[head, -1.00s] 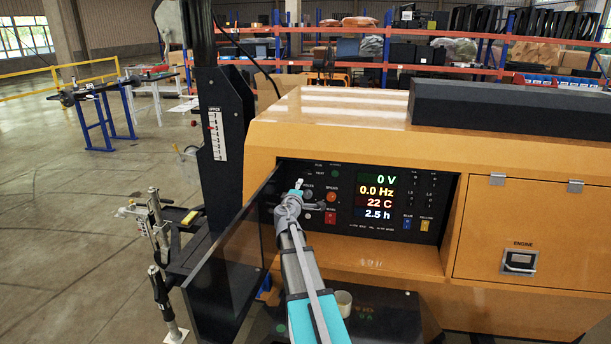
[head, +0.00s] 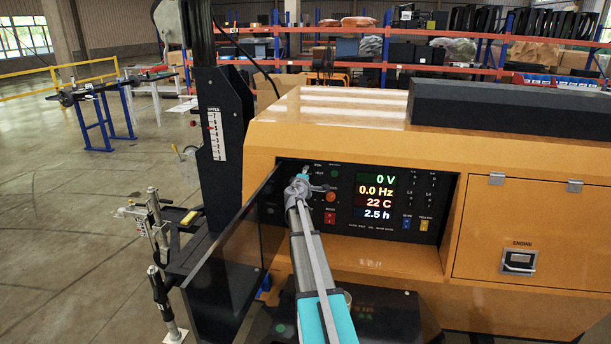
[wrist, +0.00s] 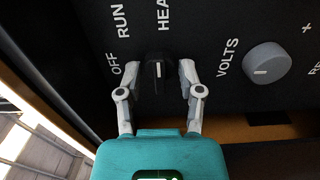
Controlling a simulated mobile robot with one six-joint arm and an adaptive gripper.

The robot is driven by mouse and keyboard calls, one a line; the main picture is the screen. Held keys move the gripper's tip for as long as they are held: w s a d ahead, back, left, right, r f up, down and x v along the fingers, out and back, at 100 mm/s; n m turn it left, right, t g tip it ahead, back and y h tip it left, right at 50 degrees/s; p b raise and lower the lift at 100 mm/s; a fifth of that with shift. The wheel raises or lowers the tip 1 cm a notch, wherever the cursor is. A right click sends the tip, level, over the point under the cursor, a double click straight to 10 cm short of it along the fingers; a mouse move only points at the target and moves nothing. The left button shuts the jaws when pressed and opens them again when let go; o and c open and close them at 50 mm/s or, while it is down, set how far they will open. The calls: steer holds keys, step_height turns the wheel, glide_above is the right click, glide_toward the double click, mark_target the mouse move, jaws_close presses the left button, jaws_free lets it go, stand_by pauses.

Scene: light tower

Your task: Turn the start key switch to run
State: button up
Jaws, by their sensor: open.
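The start key switch (wrist: 158,76) is a black knob with a short white mark, on the dark panel in the wrist view. The mark stands about upright in the picture. The labels OFF, RUN and a partly cut-off HEA lie to its left and above. My gripper (wrist: 160,72) is open, with one finger on each side of the knob. A narrow dark gap shows beside each finger; contact cannot be told. In the head view my gripper (head: 304,174) is at the panel's left part and hides the switch.
A grey VOLTS knob (wrist: 267,63) sits right of the switch. The control panel (head: 345,238) is recessed in the yellow generator housing (head: 350,140), with a lit display (head: 374,196) and several buttons. A dark open door (head: 225,275) stands close left of my arm.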

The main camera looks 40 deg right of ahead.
jaws_close()
stand_by(0.3)
steer(key=shift+n, duration=4.4)
steer(key=shift+s, duration=0.1)
jaws_free()
